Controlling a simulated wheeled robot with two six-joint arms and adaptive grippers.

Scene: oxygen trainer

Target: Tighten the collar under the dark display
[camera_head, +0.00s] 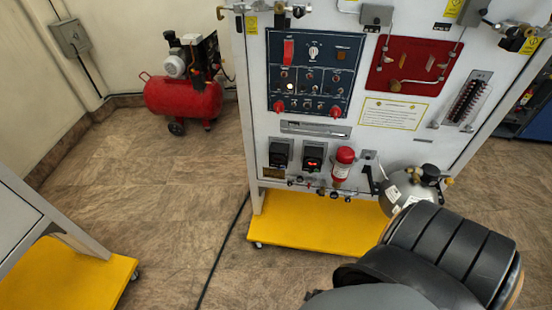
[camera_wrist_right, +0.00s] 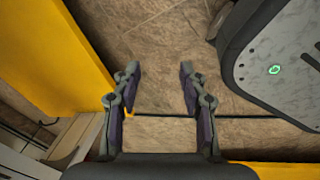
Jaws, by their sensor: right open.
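The dark display (camera_head: 280,153) is the left one of two small black boxes low on the white panel. The display (camera_head: 313,158) to its right shows lit red digits. Small fittings (camera_head: 291,182) run in a row under the displays; the collar under the dark display is too small to make out clearly. My right gripper (camera_wrist_right: 160,72) is open and empty in the right wrist view, with bare floor between and beyond its fingers. It does not show in the head view, so its distance from the collar cannot be told. My left gripper is in neither view.
A red cylinder (camera_head: 344,163) and a silver tank (camera_head: 402,190) are right of the displays. The panel stands on a yellow base (camera_head: 320,222). My dark arm link covers the lower right. A red compressor (camera_head: 183,97) stands behind left. Open floor lies left of the base.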

